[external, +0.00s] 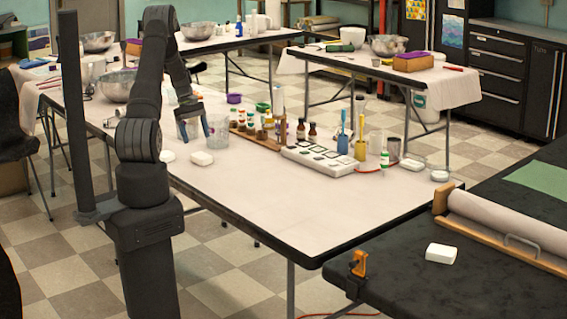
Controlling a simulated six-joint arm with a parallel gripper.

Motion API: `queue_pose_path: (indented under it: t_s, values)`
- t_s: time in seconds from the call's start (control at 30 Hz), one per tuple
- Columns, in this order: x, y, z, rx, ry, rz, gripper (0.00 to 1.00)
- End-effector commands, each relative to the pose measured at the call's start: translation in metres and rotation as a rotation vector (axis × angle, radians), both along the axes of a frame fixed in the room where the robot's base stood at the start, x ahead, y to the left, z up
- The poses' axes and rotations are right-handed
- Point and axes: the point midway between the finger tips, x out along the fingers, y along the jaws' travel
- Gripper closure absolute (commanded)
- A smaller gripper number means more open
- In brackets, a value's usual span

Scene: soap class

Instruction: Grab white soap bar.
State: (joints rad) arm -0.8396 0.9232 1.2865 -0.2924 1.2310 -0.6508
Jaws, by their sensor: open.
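My gripper (194,130) points down, open, with blue-tipped fingers. In the picture it appears above the first white bar and in front of a clear beaker. No bar is seen between the fingers. The height and depth gap to the bar cannot be told from this view.
A clear beaker (214,130) stands behind the gripper. A wooden rack of bottles (252,125) and a white soap mould (319,158) stand farther right. The front of the white table (300,215) is clear. An orange clamp (358,264) sits on the black table's edge.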

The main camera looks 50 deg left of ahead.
Motion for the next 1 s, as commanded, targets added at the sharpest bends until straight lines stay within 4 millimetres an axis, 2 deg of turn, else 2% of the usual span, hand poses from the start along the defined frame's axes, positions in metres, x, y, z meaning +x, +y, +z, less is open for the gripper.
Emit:
queue_pose_path:
  t_s: [0.1,0.33,0.6,0.87,0.9,1.0]
  values:
    - [0.000,-0.006,-0.014,-0.001,0.001,0.000,0.25]
    - [0.000,-0.012,-0.030,-0.001,0.001,0.000,0.25]
    - [0.001,-0.026,-0.064,0.000,-0.001,-0.001,0.25]
    - [0.001,-0.027,-0.068,0.001,-0.002,0.000,0.25]
    - [0.001,-0.027,-0.068,0.001,-0.002,0.000,0.27]
    - [0.001,-0.027,-0.068,0.001,-0.002,0.000,0.46]
